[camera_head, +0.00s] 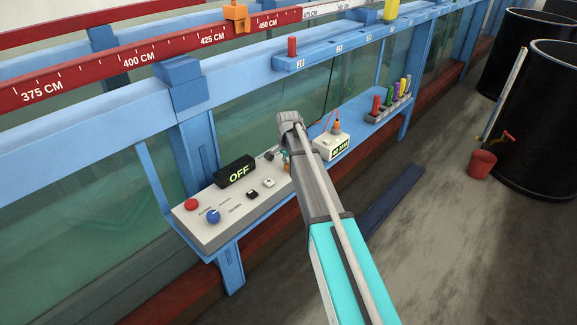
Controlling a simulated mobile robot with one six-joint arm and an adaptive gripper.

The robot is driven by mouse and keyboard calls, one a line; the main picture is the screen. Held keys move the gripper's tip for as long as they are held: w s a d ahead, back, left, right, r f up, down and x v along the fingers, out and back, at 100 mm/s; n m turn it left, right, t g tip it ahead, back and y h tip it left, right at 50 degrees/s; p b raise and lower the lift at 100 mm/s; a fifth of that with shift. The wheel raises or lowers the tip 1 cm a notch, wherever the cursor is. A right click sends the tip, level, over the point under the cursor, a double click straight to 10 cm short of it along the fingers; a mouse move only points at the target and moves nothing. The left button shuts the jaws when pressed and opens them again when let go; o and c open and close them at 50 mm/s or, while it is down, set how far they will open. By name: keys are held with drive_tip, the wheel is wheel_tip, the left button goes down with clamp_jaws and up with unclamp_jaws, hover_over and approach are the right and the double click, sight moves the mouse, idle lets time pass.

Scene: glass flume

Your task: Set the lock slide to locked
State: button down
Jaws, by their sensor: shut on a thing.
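The grey control panel (240,203) sits on a blue shelf on the flume's side. It carries a black display (236,171) reading OFF, a red button (191,204), a blue knob (213,216) and two small switches, one black (252,194) and one white (268,183). My gripper (284,158) is at the panel's far right end, low against its top, and is shut on a small part there, which looks to be the lock slide. My wrist and forearm cover most of that end, so the slide's position and its markings are hidden.
A white box with a small readout (332,147) stands right of my gripper, close to my arm. Several coloured pegs in a rack (389,108) stand farther along the shelf. A blue rail with a red peg (292,47) runs above. Black barrels (550,120) and a red bucket (482,164) stand at right.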

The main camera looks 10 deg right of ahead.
drive_tip(key=shift+w+d, duration=0.75)
drive_tip(key=shift+d, duration=0.2)
drive_tip(key=shift+c, duration=2.2)
unclamp_jaws()
drive_tip(key=shift+s+a, duration=0.1)
drive_tip(key=shift+s+a, duration=0.5)
drive_tip(key=shift+a, duration=0.1)
drive_tip(key=shift+s+a+r, duration=0.15)
drive_tip(key=shift+s+a, duration=0.05)
drive_tip(key=shift+a, duration=0.1)
wheel_tip(320, 180, up, 14)
drive_tip(key=p, duration=1.4)
drive_tip(key=s+f+n+b, duration=0.3)
drive_tip(key=s+f+b, duration=0.1)
drive_tip(key=s, duration=0.5)
drive_tip(key=s+f+n+b, duration=0.4)
drive_tip(key=s, duration=0.6)
drive_tip(key=s+f+n+b, duration=0.3)
drive_tip(key=s+f+b, duration=0.1)
drive_tip(key=s, duration=0.5)
drive_tip(key=shift+s+f+n+b, duration=0.3)
drive_tip(key=shift+s+f+b, duration=0.1)
drive_tip(key=shift+f, duration=0.15)
